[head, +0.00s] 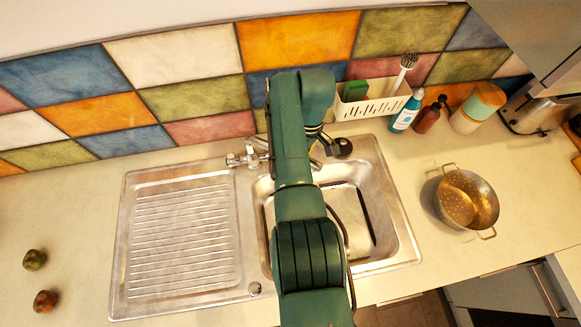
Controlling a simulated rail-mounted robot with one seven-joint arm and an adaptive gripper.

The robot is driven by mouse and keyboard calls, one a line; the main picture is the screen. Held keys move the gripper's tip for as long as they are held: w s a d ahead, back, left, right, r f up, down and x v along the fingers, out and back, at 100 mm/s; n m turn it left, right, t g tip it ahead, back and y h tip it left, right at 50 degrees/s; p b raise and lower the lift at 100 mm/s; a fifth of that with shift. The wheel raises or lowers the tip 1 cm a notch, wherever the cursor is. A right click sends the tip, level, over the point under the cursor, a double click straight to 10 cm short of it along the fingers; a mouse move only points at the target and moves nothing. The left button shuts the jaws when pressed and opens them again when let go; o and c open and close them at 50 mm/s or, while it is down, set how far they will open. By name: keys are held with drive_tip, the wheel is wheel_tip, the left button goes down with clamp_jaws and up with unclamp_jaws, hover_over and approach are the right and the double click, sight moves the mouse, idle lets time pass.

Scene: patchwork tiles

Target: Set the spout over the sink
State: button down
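The sink (392,215) is a steel basin with a ribbed drainboard (185,240) on its left. Chrome tap parts (240,158) show at the back rim, just left of my arm. My green arm reaches over the basin and covers its middle and part of the back rim. The spout cannot be made out clearly, so I cannot tell which way it points. Dark parts of my gripper (318,150) show at the back of the basin, near the tap. Its fingertips are hidden by the arm, and I cannot tell whether it touches the spout.
A white caddy (372,108) with a brush stands behind the sink. Right of it are a blue bottle (405,115), a brown bottle (430,116), a lidded jar (478,108) and a toaster (535,112). A colander (468,200) sits right; two fruits (35,260) lie left.

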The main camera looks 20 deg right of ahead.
drive_tip(key=shift+w+r, duration=0.1)
drive_tip(key=shift+w, duration=0.1)
idle(0.3)
drive_tip(key=c, duration=0.9)
unclamp_jaws()
drive_tip(key=shift+o, duration=0.2)
wheel_tip(320, 180, up, 12)
drive_tip(key=w+d, duration=0.1)
drive_tip(key=shift+w+d, duration=0.2)
drive_tip(key=shift+d, duration=0.2)
